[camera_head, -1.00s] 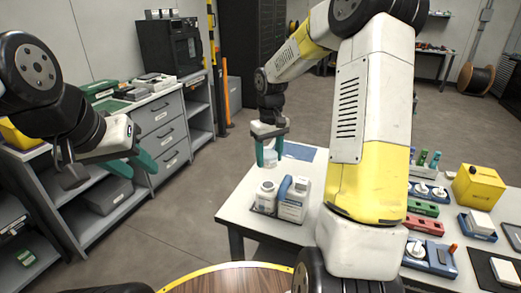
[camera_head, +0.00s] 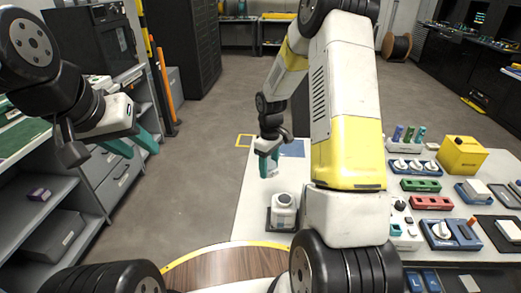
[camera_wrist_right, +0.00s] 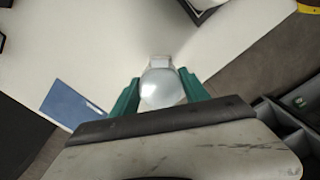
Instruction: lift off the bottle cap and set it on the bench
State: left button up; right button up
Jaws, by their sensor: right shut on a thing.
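My right gripper (camera_head: 268,165) is shut on a small pale cap (camera_wrist_right: 162,88), held between the green fingertips in the right wrist view. In the head view the cap (camera_head: 272,173) shows just under the fingers, over the far left part of the white bench (camera_head: 252,200). Whether it touches the bench cannot be told. A white bottle (camera_head: 284,203) stands in a dark tray (camera_head: 270,224) nearer me, apart from the gripper. My right arm hides the area to its right. My left gripper (camera_head: 134,146) is open and empty, away from the bench.
A blue sheet (camera_head: 292,148) lies near the far bench edge; it also shows in the wrist view (camera_wrist_right: 72,105). Green (camera_head: 420,185) and red (camera_head: 431,203) holders and a yellow box (camera_head: 461,155) stand on the right. Bench around the cap looks clear.

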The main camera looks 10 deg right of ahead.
aim_at(269, 187)
jog(key=shift+f, duration=2.75)
jog(key=shift+f, duration=0.2)
jog(key=shift+f, duration=0.4)
jog(key=o, duration=1.3)
jog(key=shift+o, duration=0.2)
jog(key=shift+r, duration=3.05)
